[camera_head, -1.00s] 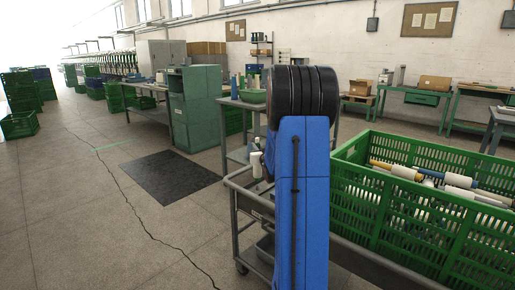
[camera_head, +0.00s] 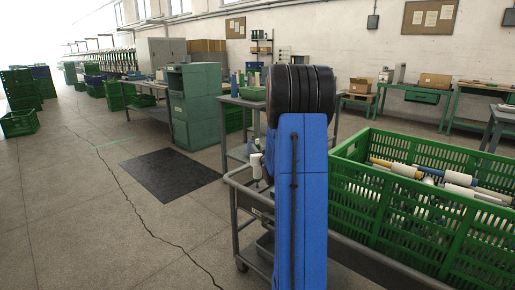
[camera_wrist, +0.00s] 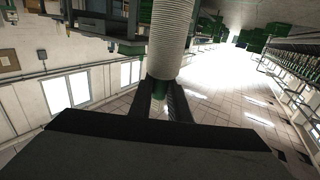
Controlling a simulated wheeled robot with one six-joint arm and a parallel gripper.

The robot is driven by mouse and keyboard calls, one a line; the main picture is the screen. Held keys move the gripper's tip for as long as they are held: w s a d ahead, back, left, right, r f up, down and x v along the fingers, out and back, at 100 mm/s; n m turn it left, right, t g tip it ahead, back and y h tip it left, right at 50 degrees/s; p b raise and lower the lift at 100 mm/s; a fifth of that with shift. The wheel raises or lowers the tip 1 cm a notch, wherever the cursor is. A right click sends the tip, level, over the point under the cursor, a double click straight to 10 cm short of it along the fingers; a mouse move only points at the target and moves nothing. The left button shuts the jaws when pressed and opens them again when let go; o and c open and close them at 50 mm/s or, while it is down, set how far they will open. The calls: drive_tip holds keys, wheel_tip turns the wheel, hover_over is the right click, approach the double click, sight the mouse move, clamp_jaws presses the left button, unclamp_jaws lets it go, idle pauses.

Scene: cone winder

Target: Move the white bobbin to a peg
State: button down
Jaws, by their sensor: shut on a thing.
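In the wrist view, a white ribbed bobbin (camera_wrist: 170,40) with a green end (camera_wrist: 160,90) sticks out from my gripper (camera_wrist: 162,100). The two dark fingers are shut on the green end, and the far end runs out of the top of the picture. In the head view, my blue arm stands in the middle and hides my gripper. I cannot make out a peg clearly in either view.
A green crate (camera_head: 395,215) with several bobbins and tubes stands at the right. A grey metal cart (camera_head: 245,205) is behind my arm, with a small white object (camera_head: 256,165) on its left. A green cabinet (camera_head: 195,105) stands farther back. The floor at left is clear around a dark mat (camera_head: 170,175).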

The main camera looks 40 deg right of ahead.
drive_tip(key=shift+f, duration=1.85)
idle(0.6)
drive_tip(key=c, duration=1.6)
unclamp_jaws()
drive_tip(key=shift+s, duration=0.1)
drive_tip(key=v, duration=1.7)
drive_tip(key=shift+s+a+f, duration=0.1)
drive_tip(key=shift+f, duration=0.05)
drive_tip(key=shift+a, duration=0.1)
